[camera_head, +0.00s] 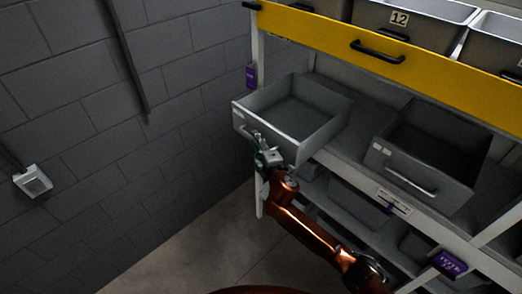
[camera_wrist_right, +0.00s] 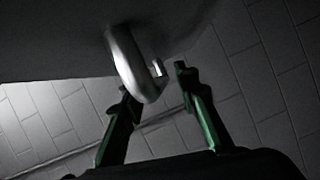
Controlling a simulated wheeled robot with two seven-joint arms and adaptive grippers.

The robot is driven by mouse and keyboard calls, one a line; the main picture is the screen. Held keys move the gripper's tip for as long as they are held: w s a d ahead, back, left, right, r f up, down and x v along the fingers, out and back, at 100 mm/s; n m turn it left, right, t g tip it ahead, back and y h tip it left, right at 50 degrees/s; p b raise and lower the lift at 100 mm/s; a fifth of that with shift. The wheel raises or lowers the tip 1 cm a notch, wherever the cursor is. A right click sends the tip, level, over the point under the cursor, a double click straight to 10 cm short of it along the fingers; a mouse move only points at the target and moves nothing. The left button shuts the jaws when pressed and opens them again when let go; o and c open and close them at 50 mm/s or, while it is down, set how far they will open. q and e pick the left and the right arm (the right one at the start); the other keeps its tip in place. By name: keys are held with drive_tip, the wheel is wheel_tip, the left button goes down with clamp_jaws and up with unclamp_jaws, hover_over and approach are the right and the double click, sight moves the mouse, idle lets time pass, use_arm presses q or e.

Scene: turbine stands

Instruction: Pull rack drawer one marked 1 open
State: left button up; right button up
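A grey open-topped drawer (camera_head: 316,137) on the rack's middle shelf juts out past the shelf's front edge at the left end. Its front carries a small pale label, too small to read, and a metal bar handle (camera_head: 244,129). My right gripper (camera_head: 257,140) is at this handle, in front of the drawer. In the right wrist view the curved handle (camera_wrist_right: 131,66) lies between the two green fingers (camera_wrist_right: 155,82). The fingers are apart, with a gap between the handle and the right-hand finger. My left gripper is out of view.
A second grey drawer (camera_head: 425,190) juts out to the right. A block wall (camera_head: 150,170) stands at the left. Bare floor (camera_head: 205,255) shows between wall and rack.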

drive_tip(key=v, duration=1.1)
